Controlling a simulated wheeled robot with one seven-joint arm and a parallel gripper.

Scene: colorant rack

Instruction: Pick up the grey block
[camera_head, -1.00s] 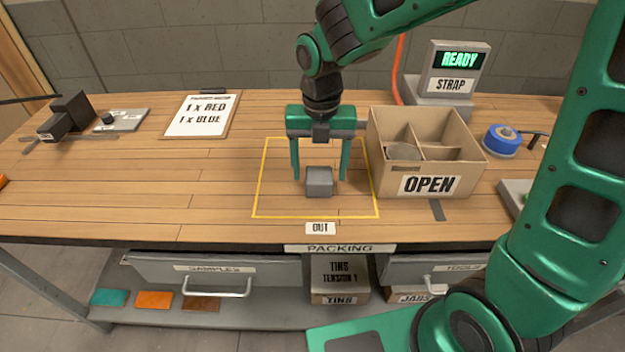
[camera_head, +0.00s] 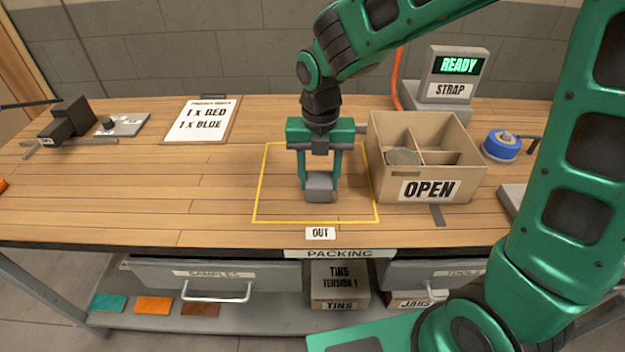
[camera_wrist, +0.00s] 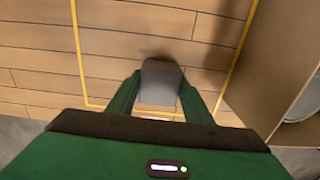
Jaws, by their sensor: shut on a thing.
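In the wrist view the grey block (camera_wrist: 159,83) lies between the two fingertips of my gripper (camera_wrist: 159,95). I cannot tell whether the block still touches the bench.
An open cardboard box (camera_head: 429,190) with dividers stands just right of the square. A blue tape roll (camera_head: 501,143) and a READY display (camera_head: 457,66) are farther right. An order sheet (camera_head: 203,118) lies left.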

